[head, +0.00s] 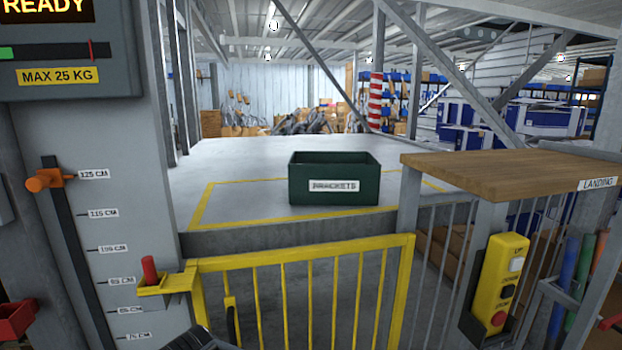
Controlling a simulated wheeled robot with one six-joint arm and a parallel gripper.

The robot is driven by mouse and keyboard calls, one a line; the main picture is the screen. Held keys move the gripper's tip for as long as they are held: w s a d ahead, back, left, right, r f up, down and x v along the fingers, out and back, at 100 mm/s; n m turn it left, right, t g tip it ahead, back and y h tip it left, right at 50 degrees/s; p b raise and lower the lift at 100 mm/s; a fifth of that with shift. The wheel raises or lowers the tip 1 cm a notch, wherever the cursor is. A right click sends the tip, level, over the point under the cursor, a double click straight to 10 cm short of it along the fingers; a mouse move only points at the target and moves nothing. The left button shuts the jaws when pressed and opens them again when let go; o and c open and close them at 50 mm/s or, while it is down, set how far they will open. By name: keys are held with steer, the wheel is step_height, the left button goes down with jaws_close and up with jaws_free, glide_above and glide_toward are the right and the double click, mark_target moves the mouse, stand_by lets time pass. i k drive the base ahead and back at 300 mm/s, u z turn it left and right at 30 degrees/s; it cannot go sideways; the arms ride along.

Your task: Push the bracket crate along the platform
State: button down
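The dark green bracket crate (334,184), with a white label on its front reading BRACKETS, stands upright on the grey platform (255,165). It sits within a yellow outline on the platform floor, towards its front edge. The inside of the crate shows only as a dark opening, so its contents are hidden. My gripper is not in view; only a dark rounded shape, perhaps part of my arm, shows at the bottom edge.
A yellow barred gate (300,262) stands in front of the platform, with a red-tipped latch (150,270) at left. A wooden landing shelf (500,172) and yellow control box (505,280) are at right. A height scale post (60,240) with an orange knob is at left.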

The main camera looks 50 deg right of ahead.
mark_target(315, 178)
steer(key=u, duration=1)
steer(key=k, duration=0.8)
steer(key=z, duration=1.05)
